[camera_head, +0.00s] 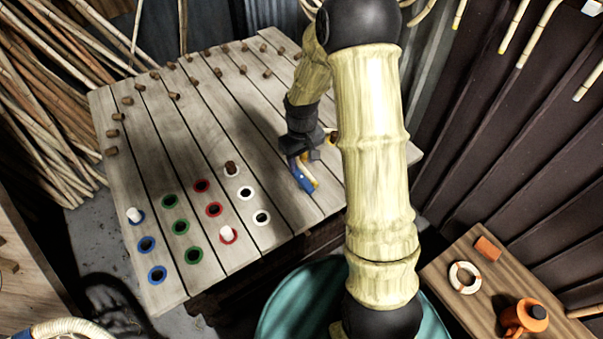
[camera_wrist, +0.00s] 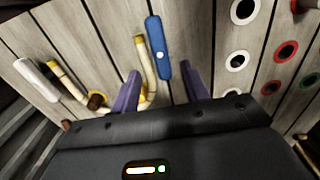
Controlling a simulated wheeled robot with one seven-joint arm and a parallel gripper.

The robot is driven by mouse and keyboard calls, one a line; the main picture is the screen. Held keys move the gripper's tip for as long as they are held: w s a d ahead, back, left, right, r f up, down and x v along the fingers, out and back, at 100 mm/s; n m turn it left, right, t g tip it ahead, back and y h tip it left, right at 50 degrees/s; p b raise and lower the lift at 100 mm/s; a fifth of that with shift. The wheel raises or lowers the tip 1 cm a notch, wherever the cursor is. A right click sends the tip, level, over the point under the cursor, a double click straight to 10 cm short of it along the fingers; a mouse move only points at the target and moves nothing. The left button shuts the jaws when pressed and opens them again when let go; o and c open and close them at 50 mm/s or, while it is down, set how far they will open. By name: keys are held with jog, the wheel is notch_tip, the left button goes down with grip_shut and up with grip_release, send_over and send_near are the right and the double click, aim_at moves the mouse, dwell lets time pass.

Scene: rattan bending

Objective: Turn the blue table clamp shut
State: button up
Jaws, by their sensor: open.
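The blue table clamp (camera_wrist: 157,38) is a flat bar with rounded ends and a pale pivot dot. In the wrist view it lies beside a bent yellow rattan piece (camera_wrist: 141,48), roughly along its upper stretch, not clearly across it. In the head view the blue clamp (camera_head: 304,182) shows just below my gripper (camera_head: 302,164). My gripper's purple fingers (camera_wrist: 161,84) are apart, one on each side of the clamp's near end and the rattan's lower part. I cannot tell whether either finger touches the clamp.
A white clamp (camera_wrist: 36,78) and a second rattan piece (camera_wrist: 66,80) lie left of the gripper, with a brown peg (camera_wrist: 97,101). Coloured rings with holes and pegs (camera_head: 214,209) fill the front left of the plank table (camera_head: 262,236). A side table (camera_head: 447,290) holds an orange jug (camera_head: 522,318).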

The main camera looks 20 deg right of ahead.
aim_at(302, 177)
notch_tip(302, 177, down, 7)
dwell(0.3)
jog(key=c, duration=1)
